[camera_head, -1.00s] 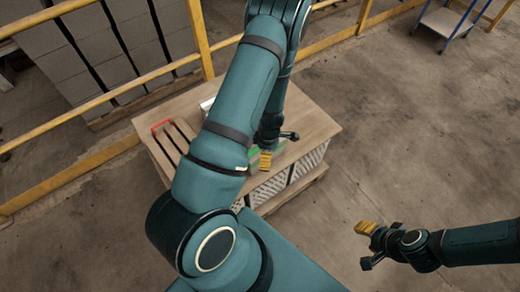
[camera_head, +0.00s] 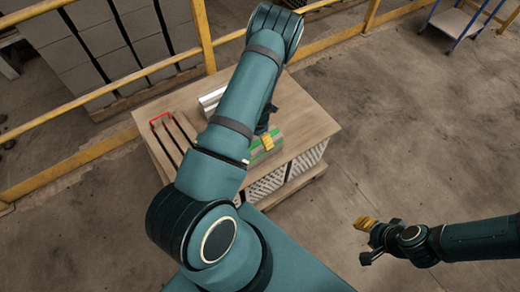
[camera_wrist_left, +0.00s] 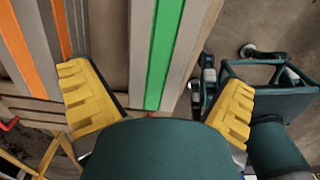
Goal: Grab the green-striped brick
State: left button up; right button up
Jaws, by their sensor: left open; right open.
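The green-striped brick (camera_head: 279,147) is grey with a bright green stripe and lies on the wooden table top (camera_head: 312,118). My left arm hides part of it in the head view. In the left wrist view the brick (camera_wrist_left: 165,45) extends up the picture between the two yellow fingers of my left gripper (camera_wrist_left: 160,103), which is open. A gap shows on both sides of the brick. One yellow finger of the left gripper (camera_head: 267,141) shows at the brick in the head view. My right gripper (camera_head: 368,241) is open and empty, over the floor at the right.
An orange-striped brick (camera_wrist_left: 40,50) lies left of the green-striped one in the wrist view. A whitish block (camera_head: 211,100) and a red handle-shaped item (camera_head: 159,118) are at the table's left. Yellow railing (camera_head: 203,40) runs behind.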

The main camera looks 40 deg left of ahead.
aim_at(260, 142)
pick_arm(q)
jog(key=shift+w+f+b, duration=0.2)
jog(key=shift+f+b, duration=0.1)
jog(key=shift+f, duration=1.05)
jog(key=shift+w+f+b, duration=0.15)
jog(key=shift+f+b, duration=0.1)
jog(key=shift+f, duration=1.05)
jog(key=shift+r, duration=0.1)
jog(key=c, duration=1.2)
